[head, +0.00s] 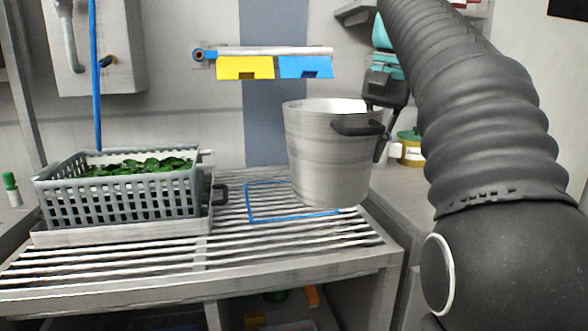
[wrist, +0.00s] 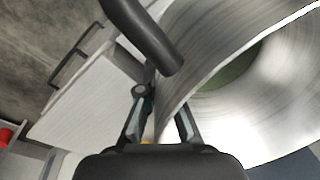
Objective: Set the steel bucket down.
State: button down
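The steel bucket (head: 318,155) is upright, perhaps slightly tilted, over the right part of the slatted rack (head: 215,255). Its base overlaps the right side of a blue outline (head: 280,219) on the slats; I cannot tell whether it touches them. My gripper (head: 379,135) is at the bucket's right rim, with a dark side handle nearby. In the wrist view the bucket (wrist: 270,115) fills the right side, and the fingers of my gripper (wrist: 162,115) straddle its wall, shut on it. The bucket's inside shows a greenish area at the bottom.
A grey crate of leafy greens (head: 120,200) stands in a shallow tray (head: 130,232) on the rack's left. A rail with yellow (head: 245,68) and blue tags (head: 306,68) is on the wall behind. A jar (head: 411,150) stands on the right counter. The slats in front are clear.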

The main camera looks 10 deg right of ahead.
jog(key=w+a+f, duration=0.1)
jog(key=w+f, duration=0.1)
jog(key=w, duration=0.1)
jog(key=w+a+f, duration=0.1)
jog(key=w+f, duration=0.1)
jog(key=w, duration=0.2)
jog(key=w+a+f, duration=0.1)
jog(key=w+f, duration=0.1)
jog(key=w, duration=0.2)
jog(key=shift+a+f, duration=0.3)
jog(key=shift+f, duration=2.2)
jog(key=c, duration=1.3)
grip_release()
jog(key=shift+f, duration=0.1)
jog(key=shift+s+d+r, duration=0.1)
jog(key=shift+d+r, duration=0.05)
jog(key=shift+r, duration=1.15)
jog(key=shift+s+d+r, duration=0.15)
jog(key=shift+r, duration=1.1)
jog(key=shift+s+d+r, duration=0.1)
jog(key=shift+d+r, duration=0.05)
jog(key=shift+r, duration=1.15)
